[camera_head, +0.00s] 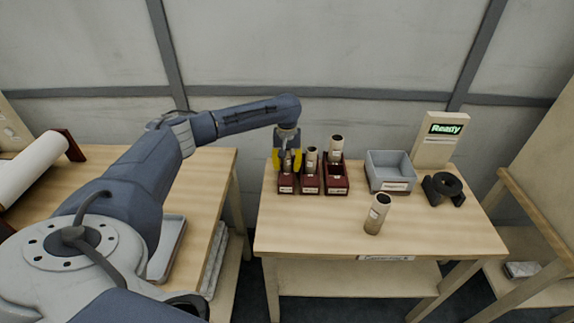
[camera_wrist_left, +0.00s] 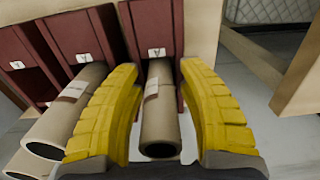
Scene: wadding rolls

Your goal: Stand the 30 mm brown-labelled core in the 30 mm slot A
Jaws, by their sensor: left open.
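A core (camera_head: 287,163) stands in the leftmost dark red slot (camera_head: 286,186) of the rack on the table. In the left wrist view this core (camera_wrist_left: 159,115) has a pale tan body and a band-like label, and its slot has a small white tag whose letter is hard to read. My left gripper (camera_head: 288,160) is open, with its yellow fingers on both sides of this core and small gaps beside it. Two more cores stand in the middle slot (camera_head: 311,187) and right slot (camera_head: 336,186). My right gripper is not in view.
Another labelled core (camera_head: 377,214) stands on the table (camera_head: 310,230) in front of the rack. A grey bin (camera_head: 390,184), a black holder (camera_head: 442,189) and a panel reading "Ready" (camera_head: 437,140) are to the right. The front left of the table is clear.

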